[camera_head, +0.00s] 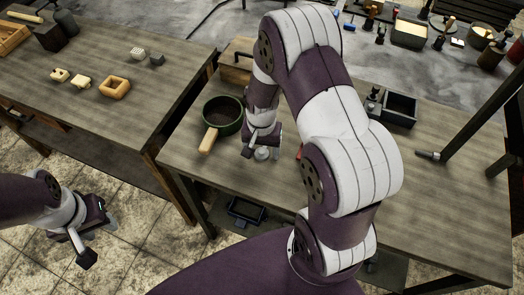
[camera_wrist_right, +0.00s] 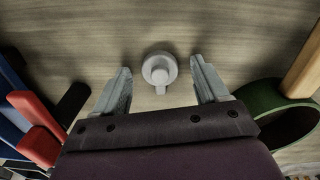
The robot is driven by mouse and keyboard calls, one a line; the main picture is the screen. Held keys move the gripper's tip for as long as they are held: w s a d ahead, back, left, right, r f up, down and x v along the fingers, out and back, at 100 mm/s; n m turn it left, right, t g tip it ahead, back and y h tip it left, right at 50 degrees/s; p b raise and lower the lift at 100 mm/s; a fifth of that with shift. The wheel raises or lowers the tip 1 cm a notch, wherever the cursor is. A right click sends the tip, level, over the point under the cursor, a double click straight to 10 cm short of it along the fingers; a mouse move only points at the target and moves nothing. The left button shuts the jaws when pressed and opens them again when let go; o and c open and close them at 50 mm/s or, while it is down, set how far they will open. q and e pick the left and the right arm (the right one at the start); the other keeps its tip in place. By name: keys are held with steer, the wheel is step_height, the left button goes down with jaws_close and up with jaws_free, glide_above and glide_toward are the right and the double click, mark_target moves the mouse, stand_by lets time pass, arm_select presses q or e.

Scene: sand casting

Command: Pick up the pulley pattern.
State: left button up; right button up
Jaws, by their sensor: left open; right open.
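The pulley pattern, a small pale grey stepped round piece (camera_wrist_right: 159,68), stands on the wooden table in the right wrist view. In the head view it shows as a small light disc (camera_head: 262,154) just under my right gripper (camera_head: 261,150). My right gripper is open and empty. In the right wrist view its two fingers (camera_wrist_right: 160,77) point at the table on either side of the pattern, with a gap on both sides. My left gripper (camera_head: 95,243) is open and empty over the tiled floor at the lower left.
Red and blue items (camera_wrist_right: 38,125) lie on the other side in the wrist view. A second table (camera_head: 165,100) holds several small wooden pieces. My right arm hides the table's middle.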

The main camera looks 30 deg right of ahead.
steer(key=c, duration=1.2)
steer(key=shift+r, duration=0.1)
